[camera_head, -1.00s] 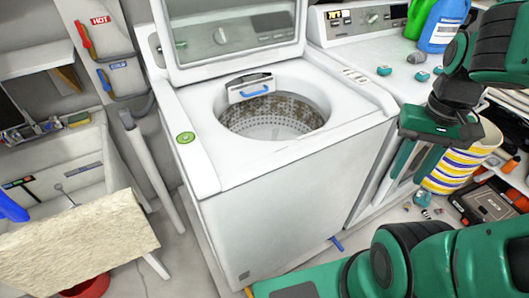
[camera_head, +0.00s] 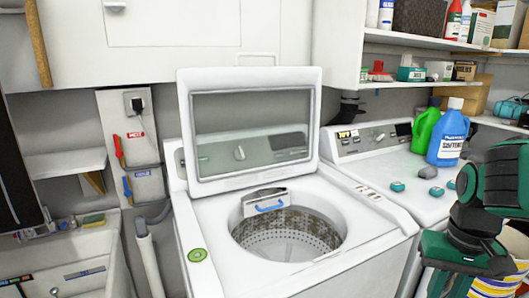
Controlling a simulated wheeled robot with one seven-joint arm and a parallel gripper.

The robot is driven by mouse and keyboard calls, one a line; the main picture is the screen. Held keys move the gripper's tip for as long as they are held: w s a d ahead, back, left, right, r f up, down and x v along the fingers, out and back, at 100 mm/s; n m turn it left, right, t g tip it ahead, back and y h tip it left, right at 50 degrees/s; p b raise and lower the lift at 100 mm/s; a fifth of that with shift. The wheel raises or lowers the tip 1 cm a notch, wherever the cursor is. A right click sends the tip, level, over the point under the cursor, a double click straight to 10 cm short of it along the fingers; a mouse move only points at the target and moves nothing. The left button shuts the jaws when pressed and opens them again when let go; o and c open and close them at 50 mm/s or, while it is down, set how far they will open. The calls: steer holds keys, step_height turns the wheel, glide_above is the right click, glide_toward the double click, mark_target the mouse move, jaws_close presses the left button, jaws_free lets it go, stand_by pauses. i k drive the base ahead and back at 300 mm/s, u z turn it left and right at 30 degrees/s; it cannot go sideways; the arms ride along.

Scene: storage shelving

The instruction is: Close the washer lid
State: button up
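The white washer (camera_head: 370,240) stands in the middle of the view. Its lid (camera_head: 254,80), a white frame with a grey window panel, is raised and stands upright at the back of the opening. The round drum (camera_head: 288,235) lies uncovered in front of it. My gripper (camera_head: 447,284) is at the lower right, to the right of the washer and well apart from the lid. Its fingers point down, look spread, and hold nothing that I can see. The fingertips are partly cut off by the bottom edge.
A second white machine (camera_head: 405,183) stands right of the washer, with small teal items, a green jug (camera_head: 426,125) and a blue bottle (camera_head: 447,135) on top. A sink (camera_head: 70,268) is at left. Cabinets (camera_head: 170,45) hang above the lid. A striped bucket (camera_head: 497,288) is partly behind my gripper.

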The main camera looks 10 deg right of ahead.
mark_target(190, 82)
steer(key=z, duration=0.95)
steer(key=k, duration=1.05)
steer(key=u, duration=0.9)
steer(key=i, duration=1)
